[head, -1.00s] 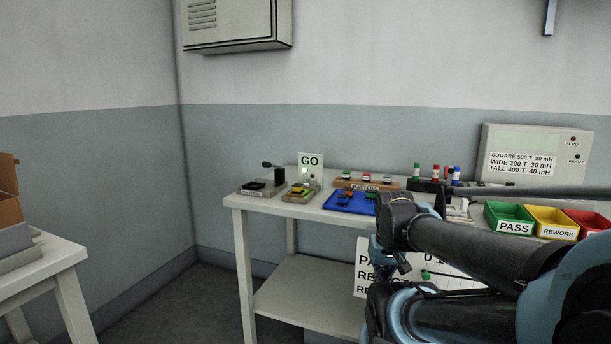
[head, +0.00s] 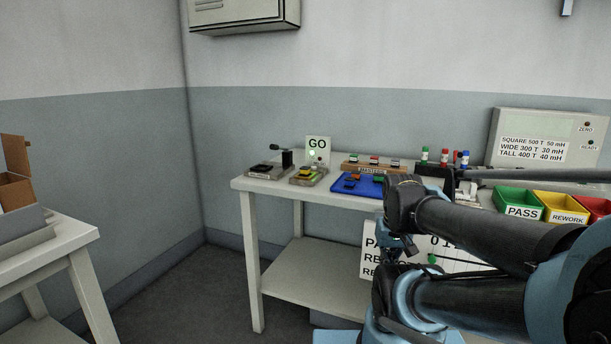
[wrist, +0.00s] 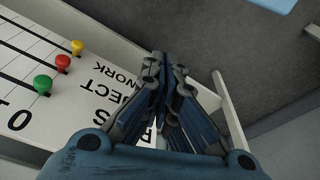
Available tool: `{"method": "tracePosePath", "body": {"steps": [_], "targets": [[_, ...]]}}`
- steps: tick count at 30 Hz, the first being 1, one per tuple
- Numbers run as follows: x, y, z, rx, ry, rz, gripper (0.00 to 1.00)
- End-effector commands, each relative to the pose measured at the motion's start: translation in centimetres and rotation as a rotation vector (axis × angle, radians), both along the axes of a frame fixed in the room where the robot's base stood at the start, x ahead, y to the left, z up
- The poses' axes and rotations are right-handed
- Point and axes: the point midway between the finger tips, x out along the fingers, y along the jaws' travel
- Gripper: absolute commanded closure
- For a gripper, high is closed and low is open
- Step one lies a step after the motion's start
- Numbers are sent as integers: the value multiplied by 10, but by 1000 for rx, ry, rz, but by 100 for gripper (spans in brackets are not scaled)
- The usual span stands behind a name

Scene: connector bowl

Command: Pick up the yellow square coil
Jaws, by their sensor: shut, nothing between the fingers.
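A small yellow piece (head: 305,173), possibly the yellow square coil, sits on a low fixture beneath the GO sign (head: 318,144) on the white table; it is too small to tell its shape. The blue tray (head: 343,190) beside it holds several small orange and dark pieces; none can be made out as the yellow coil. My gripper (wrist: 166,68) is shut and empty in the wrist view, in front of the tally board. In the head view it hangs at the table's front, partly hidden by my arm.
The white table (head: 247,185) also bears a black lever fixture (head: 264,170), a wooden masters rack (head: 352,168), and PASS (head: 520,199) and REWORK (head: 563,203) bins. The tally board (head: 371,262) hangs at its front. A side table (head: 70,238) with a cardboard box (head: 17,190) stands left. Floor lies between.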

Motion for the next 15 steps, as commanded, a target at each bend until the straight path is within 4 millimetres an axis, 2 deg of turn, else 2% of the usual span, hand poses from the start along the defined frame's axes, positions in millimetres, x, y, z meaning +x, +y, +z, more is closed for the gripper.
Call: {"method": "tracePosePath", "body": {"steps": [12,14,15], "targets": [[0,0,0,0,0,0,100],[0,0,0,0,0,1,86],[-6,1,6,0,-10,5,77]]}}
